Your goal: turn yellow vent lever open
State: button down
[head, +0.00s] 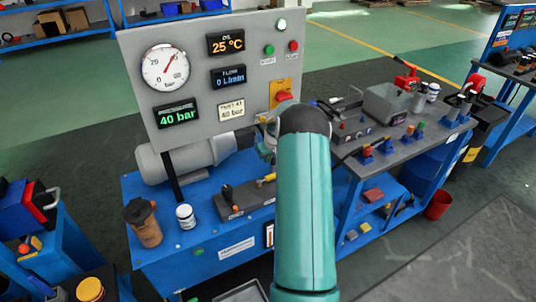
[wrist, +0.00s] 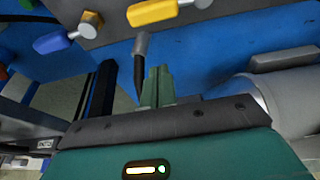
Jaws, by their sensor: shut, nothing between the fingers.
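The yellow vent lever (wrist: 155,12) shows at the top of the wrist view, beside a metallic fitting. In the head view a small yellow piece (head: 266,180), which looks like this lever, shows at the right end of a dark block, partly hidden by my arm. My gripper (wrist: 158,72) is shut and empty, its green fingers together. In the wrist view its tips lie below the lever, with a gap in the picture; I cannot tell the depth. In the head view my arm hides most of the gripper.
A blue lever (wrist: 55,42) sits left of the yellow one in the wrist view. A dark rod with a grey end (wrist: 140,60) stands close beside my fingers. The gauge panel (head: 205,110) rises behind the blue bench; a brown container (head: 142,222) and white jar (head: 185,216) stand left.

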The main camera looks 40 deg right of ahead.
aim_at(267, 179)
jog(key=x, duration=0.4)
jog(key=shift+f, duration=0.1)
jog(key=shift+s+a, duration=0.25)
jog(key=shift+s, duration=0.35)
jog(key=shift+s+a, duration=0.2)
jog(key=shift+s, duration=0.45)
jog(key=shift+s+a, duration=0.25)
jog(key=shift+s, duration=0.35)
jog(key=shift+w, duration=0.1)
